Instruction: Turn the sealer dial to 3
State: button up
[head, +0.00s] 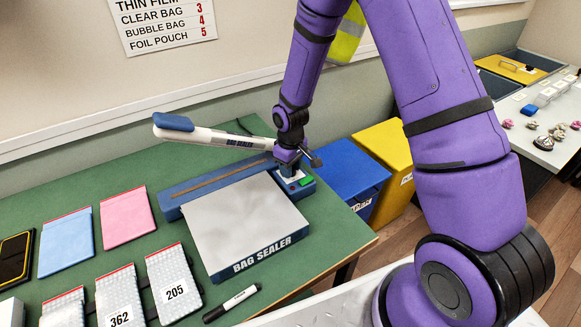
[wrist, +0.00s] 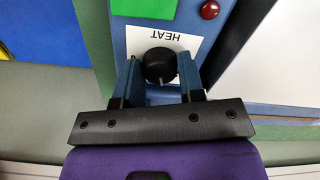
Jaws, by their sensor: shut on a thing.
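The bag sealer (head: 240,225) lies on the green table, with a grey top, a blue base and its long white arm (head: 215,137) with a blue handle raised. In the wrist view the black dial (wrist: 160,65) sits on a white label marked HEAT (wrist: 185,38). A light pointer mark on the dial faces toward my gripper's palm. My gripper (wrist: 160,75) has its two blue fingers on either side of the dial, shut on it. No numbers around the dial are readable. In the head view my gripper (head: 292,165) is over the sealer's back right corner and hides the dial.
A green button (head: 306,181) and a red light (wrist: 209,9) are near the dial. A wall sign (head: 165,22) lists clear bag 3, bubble bag 4, foil pouch 5. Pouches (head: 127,216) and a marker (head: 231,303) lie on the table. Blue (head: 350,172) and yellow (head: 385,150) bins stand right.

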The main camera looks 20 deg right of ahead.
jog(key=o, duration=0.9)
notch_tip(320, 180, up, 11)
jog(key=shift+f, duration=0.1)
dwell(0.4)
